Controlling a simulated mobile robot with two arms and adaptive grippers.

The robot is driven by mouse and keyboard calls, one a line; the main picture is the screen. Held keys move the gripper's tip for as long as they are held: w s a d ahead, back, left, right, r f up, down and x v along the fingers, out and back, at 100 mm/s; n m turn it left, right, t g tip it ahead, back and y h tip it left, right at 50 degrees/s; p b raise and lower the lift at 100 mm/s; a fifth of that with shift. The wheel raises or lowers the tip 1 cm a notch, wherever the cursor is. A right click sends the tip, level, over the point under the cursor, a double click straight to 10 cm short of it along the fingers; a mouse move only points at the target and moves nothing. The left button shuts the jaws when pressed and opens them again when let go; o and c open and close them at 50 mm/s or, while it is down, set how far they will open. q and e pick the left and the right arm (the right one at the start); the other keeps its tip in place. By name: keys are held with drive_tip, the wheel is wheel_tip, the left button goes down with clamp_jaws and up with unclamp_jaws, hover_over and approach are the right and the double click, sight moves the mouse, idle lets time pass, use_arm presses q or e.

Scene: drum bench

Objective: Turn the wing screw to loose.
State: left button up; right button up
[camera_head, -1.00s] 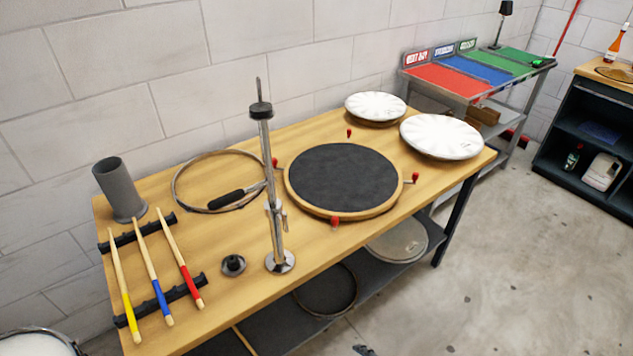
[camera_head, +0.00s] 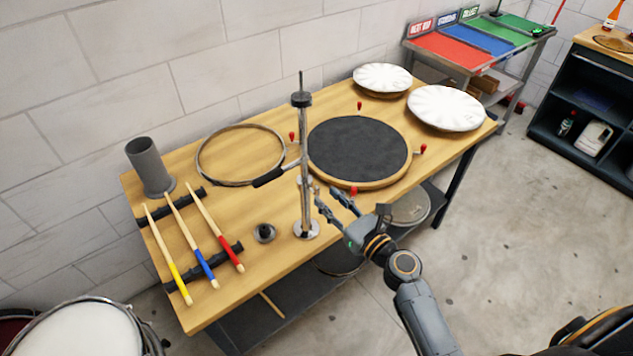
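A chrome stand (camera_head: 305,150) rises upright from a round base on the wooden bench, with a black piece and a thin rod at its top. Small metal fittings stick out of the post at about mid-height; the wing screw is too small to tell apart from them. My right gripper (camera_head: 328,203) comes in from the lower right. Its two fingers are spread apart beside the post, just right of it, near the lower fittings. Nothing shows between them, and I cannot tell whether a fingertip touches the post. My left gripper is not in view.
A round black pad (camera_head: 358,150) with red knobs lies right of the post. A hoop (camera_head: 240,182), a grey cup (camera_head: 149,167), drumsticks (camera_head: 190,238) on black racks and a small black part (camera_head: 264,233) lie to the left.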

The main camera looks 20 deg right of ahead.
sight(320, 191)
drive_tip(key=shift+x, duration=2.75)
clamp_jaws()
